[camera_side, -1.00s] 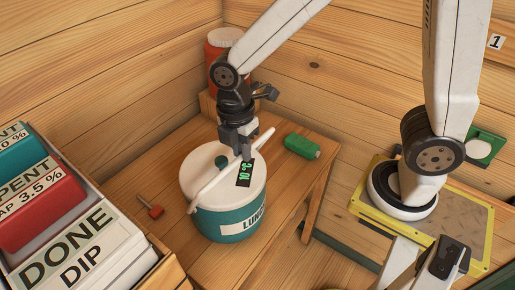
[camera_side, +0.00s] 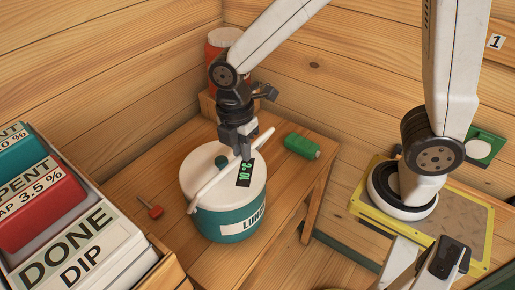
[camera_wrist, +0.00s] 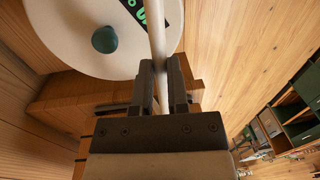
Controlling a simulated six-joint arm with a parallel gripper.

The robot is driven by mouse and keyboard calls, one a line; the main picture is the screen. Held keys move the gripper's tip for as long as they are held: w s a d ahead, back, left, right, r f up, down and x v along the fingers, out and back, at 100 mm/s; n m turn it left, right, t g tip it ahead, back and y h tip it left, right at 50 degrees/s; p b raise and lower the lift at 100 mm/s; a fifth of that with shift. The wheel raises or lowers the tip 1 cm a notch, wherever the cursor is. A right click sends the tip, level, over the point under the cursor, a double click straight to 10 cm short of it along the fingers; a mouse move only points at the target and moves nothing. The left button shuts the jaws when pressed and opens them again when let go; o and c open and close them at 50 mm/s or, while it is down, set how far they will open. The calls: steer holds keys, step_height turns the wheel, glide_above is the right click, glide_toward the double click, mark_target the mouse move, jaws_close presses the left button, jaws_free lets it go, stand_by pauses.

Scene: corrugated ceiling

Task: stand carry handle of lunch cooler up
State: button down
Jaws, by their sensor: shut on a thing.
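The lunch cooler (camera_side: 228,222) is a round teal tub with a white lid (camera_side: 205,162), standing on the wooden bench. Its white carry handle (camera_side: 212,184) slants across above the lid. My gripper (camera_side: 243,155) is over the lid's far right part, shut on the handle. In the wrist view, the handle (camera_wrist: 156,35) runs between the two fingers of my gripper (camera_wrist: 160,75), with the lid (camera_wrist: 70,45) and its teal knob (camera_wrist: 104,39) to the left. A black display with green digits (camera_side: 245,173) lies on the lid, partly hidden in the wrist view.
A green spool (camera_side: 302,147) lies right of the cooler on the bench (camera_side: 290,190). A red-handled piece (camera_side: 150,207) lies to the left. An orange-red container (camera_side: 218,45) stands behind my arm. A box marked DONE DIP (camera_side: 85,250) fills the front left.

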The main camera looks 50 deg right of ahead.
steer(key=shift+w, duration=0.15)
steer(key=shift+w+a+r+g, duration=0.1)
steer(key=shift+w+r+g, duration=0.15)
steer(key=shift+w+g, duration=0.6)
steer(key=shift+w+d+r+g, duration=0.1)
steer(key=shift+w+r+g, duration=0.1)
steer(key=shift+w+g, duration=0.65)
steer(key=shift+w+a+r+g, duration=0.1)
steer(key=shift+w+r+g, duration=0.3)
steer(key=shift+w, duration=0.8)
steer(key=shift+w+f, duration=0.15)
steer(key=shift+w, duration=0.9)
steer(key=shift+f, duration=0.1)
steer(key=c, duration=0.6)
jaws_free()
steer(key=shift+c, duration=0.2)
